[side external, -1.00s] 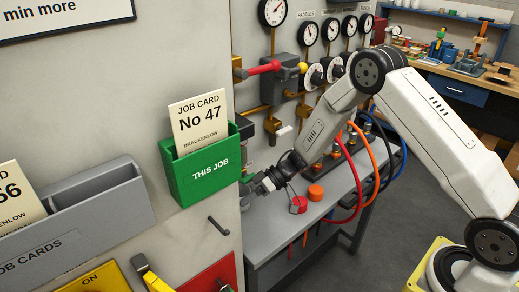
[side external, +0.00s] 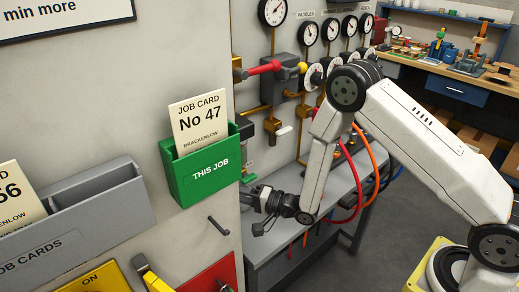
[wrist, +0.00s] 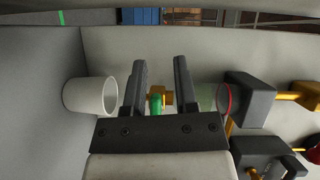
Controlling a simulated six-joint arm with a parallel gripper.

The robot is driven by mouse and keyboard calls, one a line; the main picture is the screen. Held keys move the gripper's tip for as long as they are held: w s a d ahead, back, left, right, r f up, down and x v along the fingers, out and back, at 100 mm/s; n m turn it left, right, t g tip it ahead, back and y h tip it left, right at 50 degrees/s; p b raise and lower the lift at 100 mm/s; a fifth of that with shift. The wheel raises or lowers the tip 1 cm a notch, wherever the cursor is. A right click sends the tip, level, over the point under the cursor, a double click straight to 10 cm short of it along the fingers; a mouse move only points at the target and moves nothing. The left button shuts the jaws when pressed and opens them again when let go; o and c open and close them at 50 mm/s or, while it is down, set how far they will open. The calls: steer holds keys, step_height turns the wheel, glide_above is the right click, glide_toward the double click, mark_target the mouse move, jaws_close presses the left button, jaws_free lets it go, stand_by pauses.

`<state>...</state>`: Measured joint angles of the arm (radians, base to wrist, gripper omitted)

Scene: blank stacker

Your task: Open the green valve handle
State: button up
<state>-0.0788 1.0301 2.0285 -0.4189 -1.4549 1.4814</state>
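The green valve handle (wrist: 157,106) shows in the wrist view as a small green piece on a brass valve fitting (wrist: 167,98). It lies between the two dark fingers of my gripper (wrist: 160,64) as seen from the wrist. The fingers are apart, with clear space between them, and I see no contact with the handle. My gripper's lower part hides some of the handle. In the side view my gripper (side external: 256,210) is low beside the wall panel, below and right of the green card holder.
In the wrist view a white cup (wrist: 90,96) is on the left and a clear, red-rimmed cup (wrist: 214,98) on the right. Dark blocks with brass pipes (wrist: 250,97) are farther right. In the side view, a grey bench (side external: 345,190) with hoses lies behind my arm.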

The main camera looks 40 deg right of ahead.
mark_target(251, 181)
steer(key=s+d+m+t+h, duration=0.2)
steer(key=s+d+m+h, duration=0.1)
steer(key=d+m+h, duration=0.3)
steer(key=shift+s+f+m+h, duration=0.35)
steer(key=shift+m+h, duration=0.25)
steer(key=shift+h, duration=0.5)
steer(key=shift+w, duration=0.15)
steer(key=shift+w, duration=3.8)
jaws_close()
